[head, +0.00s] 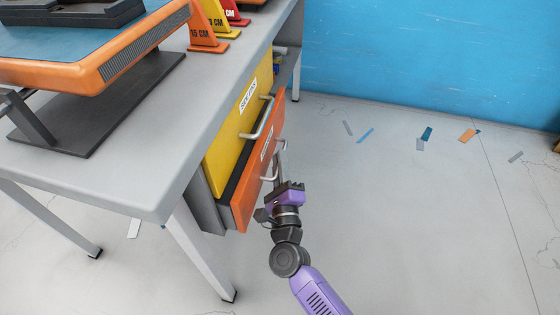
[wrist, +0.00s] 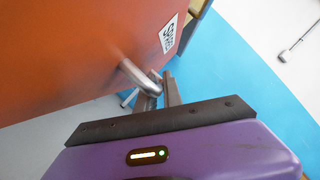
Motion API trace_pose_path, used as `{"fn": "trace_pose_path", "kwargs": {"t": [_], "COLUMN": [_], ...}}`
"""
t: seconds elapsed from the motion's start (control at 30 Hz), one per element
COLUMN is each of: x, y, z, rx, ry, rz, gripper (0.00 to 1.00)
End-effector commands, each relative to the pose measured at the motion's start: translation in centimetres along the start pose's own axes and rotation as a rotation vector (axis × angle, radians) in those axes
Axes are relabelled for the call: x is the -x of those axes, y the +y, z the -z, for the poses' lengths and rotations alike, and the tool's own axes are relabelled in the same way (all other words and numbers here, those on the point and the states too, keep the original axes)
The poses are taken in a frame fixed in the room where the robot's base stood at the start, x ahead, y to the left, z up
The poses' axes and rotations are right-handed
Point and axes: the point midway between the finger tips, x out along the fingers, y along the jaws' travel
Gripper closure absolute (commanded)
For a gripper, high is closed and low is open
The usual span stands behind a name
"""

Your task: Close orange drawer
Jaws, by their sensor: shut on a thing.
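The orange drawer (head: 247,203) is the lower one under the grey table, below a yellow drawer. It stands partly out, with a dark strip of its top edge showing behind its front. Its metal handle (head: 268,178) faces right. My gripper (head: 281,160) is at this handle, shut on it. In the wrist view the orange drawer front (wrist: 70,65) fills the upper left, and the curved handle (wrist: 135,74) runs into my gripper (wrist: 159,86). The exact contact between the fingers and the bar is partly hidden.
The yellow drawer (head: 225,150) above looks shut; its handle (head: 262,125) sticks out close over my gripper. The table (head: 150,180) has a leg (head: 200,250) at the near corner. The floor to the right is open, with small scraps, up to a blue wall (head: 430,60).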

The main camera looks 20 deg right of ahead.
Motion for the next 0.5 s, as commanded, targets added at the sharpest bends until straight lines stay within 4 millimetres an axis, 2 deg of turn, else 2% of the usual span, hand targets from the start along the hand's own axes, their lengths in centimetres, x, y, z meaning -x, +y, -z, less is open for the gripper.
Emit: {"fn": "trace_pose_path", "kwargs": {"t": [0.5], "x": [-0.14], "y": [0.47], "z": [-0.54], "rx": [-0.001], "ry": [-0.002], "rz": [-0.002], "gripper": [1.0]}}
